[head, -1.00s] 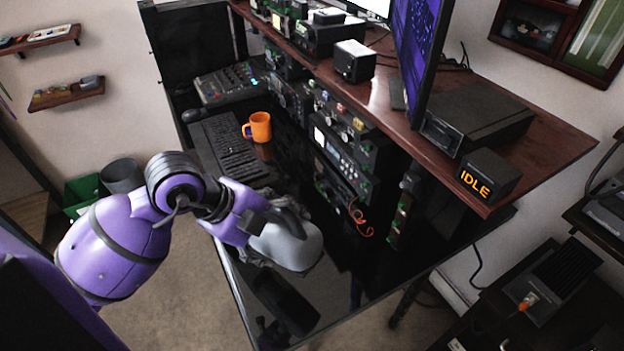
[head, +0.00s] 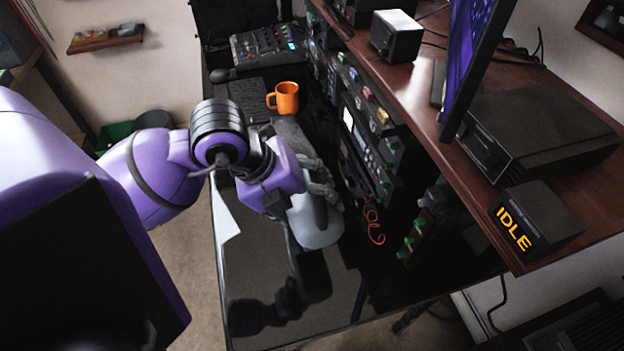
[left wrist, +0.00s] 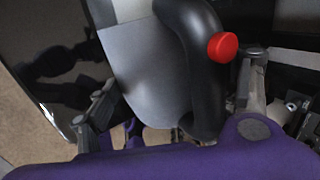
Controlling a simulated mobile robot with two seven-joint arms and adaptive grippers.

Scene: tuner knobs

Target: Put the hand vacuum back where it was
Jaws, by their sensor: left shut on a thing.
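The hand vacuum (head: 317,229) has a pale grey body. In the head view it is over the glossy black desk (head: 348,308), in front of the orange mug. My left gripper (head: 312,196) is shut on it; the purple wrist hides part of it. In the left wrist view the grey body of the hand vacuum (left wrist: 146,75) shows with its black handle (left wrist: 195,75) and a red button (left wrist: 222,47). The fingers stand on either side. I cannot tell whether the vacuum touches the desk. My right gripper is not in view.
An orange mug (head: 285,97) and a black keyboard (head: 247,98) stand behind my gripper. Rack units with knobs (head: 370,140) line the right side, with an orange cable (head: 373,225) hanging near. The desk's front is clear. A wooden shelf (head: 462,160) overhangs at right.

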